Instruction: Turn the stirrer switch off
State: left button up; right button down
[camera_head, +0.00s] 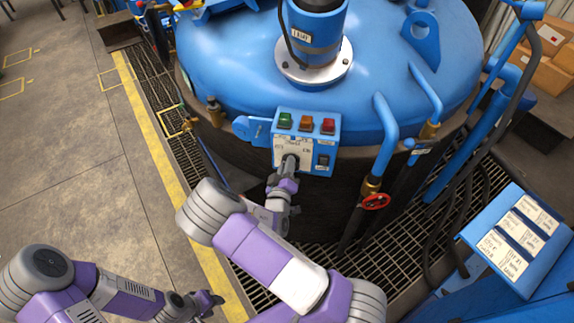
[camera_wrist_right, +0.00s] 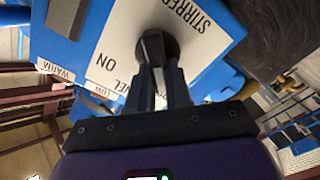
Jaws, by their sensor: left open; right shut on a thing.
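The blue control box (camera_head: 327,147) is on the side of the blue furnace lid, with green, orange and red buttons along its top. The stirrer switch, a black rotary knob (camera_wrist_right: 156,46), sits on a white label plate (camera_wrist_right: 199,38) marked "STIRRER" and "ON". My right gripper (camera_head: 288,166) is at this plate; in the right wrist view its fingers (camera_wrist_right: 163,78) are shut on the black knob. In the head view the gripper hides the knob. My left gripper (camera_head: 212,300) is low at the left, open and away from the box.
The blue furnace lid (camera_head: 225,65) carries a motor housing (camera_head: 316,30). Right of the box are blue pipes and a red valve wheel (camera_head: 375,201). A blue stand with label cards (camera_head: 511,240) is at the lower right. Floor grating (camera_head: 180,150) surrounds the furnace; open floor lies left.

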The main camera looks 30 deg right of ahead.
jog(key=c, duration=1)
grip_release()
jog(key=shift+c, duration=0.2)
jog(key=shift+s+a, duration=0.1)
jog(key=v, duration=0.7)
jog(key=shift+s+a, duration=0.1)
jog(key=shift+s, duration=0.05)
